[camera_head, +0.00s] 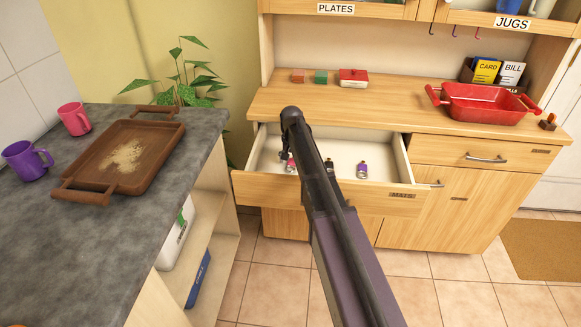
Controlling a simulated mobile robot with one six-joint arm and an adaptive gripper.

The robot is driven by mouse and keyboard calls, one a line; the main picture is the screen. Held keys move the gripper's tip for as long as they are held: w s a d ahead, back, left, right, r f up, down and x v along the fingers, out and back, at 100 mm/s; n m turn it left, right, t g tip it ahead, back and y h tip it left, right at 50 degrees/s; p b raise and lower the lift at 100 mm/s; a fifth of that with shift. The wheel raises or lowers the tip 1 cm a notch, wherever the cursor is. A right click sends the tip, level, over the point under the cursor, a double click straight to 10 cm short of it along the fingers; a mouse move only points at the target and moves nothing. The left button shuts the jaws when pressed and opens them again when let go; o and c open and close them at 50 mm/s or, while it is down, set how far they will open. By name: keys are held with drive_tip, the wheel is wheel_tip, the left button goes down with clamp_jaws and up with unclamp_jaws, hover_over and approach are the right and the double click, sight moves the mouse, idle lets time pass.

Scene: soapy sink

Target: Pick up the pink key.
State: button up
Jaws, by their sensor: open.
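An open drawer (394,190) labelled MATS in the wooden dresser holds a few small key-like items. A pink-magenta one with a pale top (362,171) lies at the right of the drawer, clear of my arm. A darker purple one (329,166) lies near the middle, beside my arm. My gripper (285,157) hangs into the left part of the drawer, small and partly hidden by my arm. It is open, left of and apart from the pink-magenta item. A small dark and pale item (291,167) sits by it, too unclear to identify.
The dresser top (400,108) bears small boxes, a red-lidded dish (353,78) and a red baking dish (485,104). On the left, a dark counter (90,245) holds a brown tray (150,140) and two mugs. A plant (185,80) stands behind it.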

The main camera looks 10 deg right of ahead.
idle(0.5)
drive_tip(key=c, duration=1)
